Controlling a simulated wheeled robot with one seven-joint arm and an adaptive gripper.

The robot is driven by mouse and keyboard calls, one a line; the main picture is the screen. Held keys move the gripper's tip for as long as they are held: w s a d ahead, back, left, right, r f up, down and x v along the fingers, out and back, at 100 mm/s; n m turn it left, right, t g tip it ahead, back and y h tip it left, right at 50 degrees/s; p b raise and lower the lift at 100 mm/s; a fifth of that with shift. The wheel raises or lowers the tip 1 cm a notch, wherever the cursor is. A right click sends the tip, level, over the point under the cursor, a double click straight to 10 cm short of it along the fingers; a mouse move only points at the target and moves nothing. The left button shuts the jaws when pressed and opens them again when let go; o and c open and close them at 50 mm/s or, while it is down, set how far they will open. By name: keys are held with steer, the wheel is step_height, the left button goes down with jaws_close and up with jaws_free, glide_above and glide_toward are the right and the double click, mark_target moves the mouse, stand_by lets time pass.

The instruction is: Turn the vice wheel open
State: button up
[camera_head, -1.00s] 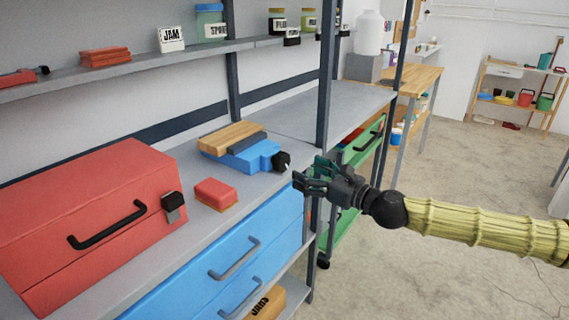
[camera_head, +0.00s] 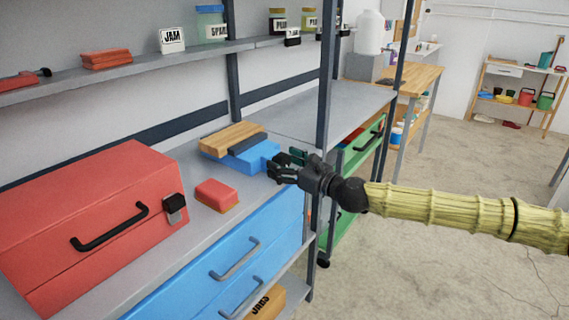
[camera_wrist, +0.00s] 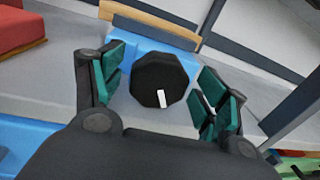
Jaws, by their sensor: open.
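The blue vice (camera_head: 256,157) sits on the grey shelf, with a wooden board (camera_head: 232,138) on its far side. Its black wheel (camera_wrist: 160,80), marked with a white stripe, faces the wrist camera. In the wrist view the wheel lies between the open green-padded fingers of my gripper (camera_wrist: 162,94), with a gap on each side. In the head view my gripper (camera_head: 285,165) is at the vice's right end and hides the wheel. I cannot tell how deep the wheel is between the fingers.
A red toolbox (camera_head: 90,215) and a small red block (camera_head: 217,195) stand on the shelf left of the vice. A dark upright post (camera_head: 324,85) rises close behind my gripper. Blue drawers (camera_head: 225,260) are below, and open floor lies to the right.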

steer(key=shift+c, duration=0.5)
steer(key=c, duration=0.9)
steer(key=shift+c, duration=0.2)
steer(key=shift+f+b, duration=0.15)
steer(key=shift+b, duration=0.4)
steer(key=shift+n+b, duration=0.35)
steer(key=shift+n, duration=0.05)
steer(key=shift+n+b, duration=0.3)
steer(key=shift+b, duration=0.1)
steer(key=shift+r, duration=0.2)
